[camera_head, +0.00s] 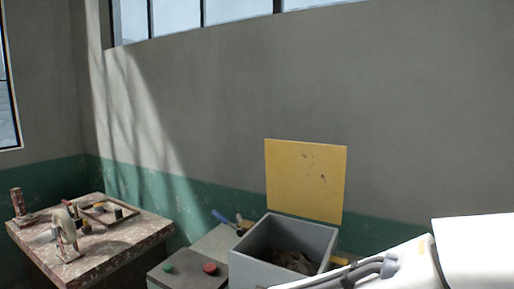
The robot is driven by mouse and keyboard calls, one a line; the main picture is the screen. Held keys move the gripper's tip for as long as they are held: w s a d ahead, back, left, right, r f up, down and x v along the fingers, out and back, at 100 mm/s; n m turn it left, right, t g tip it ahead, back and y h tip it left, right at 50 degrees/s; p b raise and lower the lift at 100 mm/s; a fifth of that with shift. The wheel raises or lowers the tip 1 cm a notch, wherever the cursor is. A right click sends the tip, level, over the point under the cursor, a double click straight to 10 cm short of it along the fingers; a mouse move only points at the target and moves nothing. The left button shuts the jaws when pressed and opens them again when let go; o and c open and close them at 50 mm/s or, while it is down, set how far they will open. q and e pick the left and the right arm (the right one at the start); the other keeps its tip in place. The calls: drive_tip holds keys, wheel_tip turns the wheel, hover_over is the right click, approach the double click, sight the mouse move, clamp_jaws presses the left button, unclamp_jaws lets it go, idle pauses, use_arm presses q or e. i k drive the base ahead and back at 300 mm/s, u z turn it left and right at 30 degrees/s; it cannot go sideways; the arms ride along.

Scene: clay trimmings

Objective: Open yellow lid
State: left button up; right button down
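The yellow lid (305,180) stands upright at the back of a grey box (255,267), leaning against or close to the wall side. The box is open at the top and brown clay trimmings (288,260) show inside it. One of my white arms (400,265) comes in from the lower right, in front of the box's right front side. Its gripper cannot be made out in the picture. My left gripper is not in view.
A control box with a green button (167,267) and a red button (210,268) stands left of the grey box. A blue-handled tool (222,218) lies behind it. A worn table (130,235) with several small items stands at the left. The wall is close behind the lid.

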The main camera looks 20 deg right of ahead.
sight(307, 180)
drive_tip(key=u, duration=1.3)
drive_tip(key=i, duration=1.35)
drive_tip(key=z, duration=1.15)
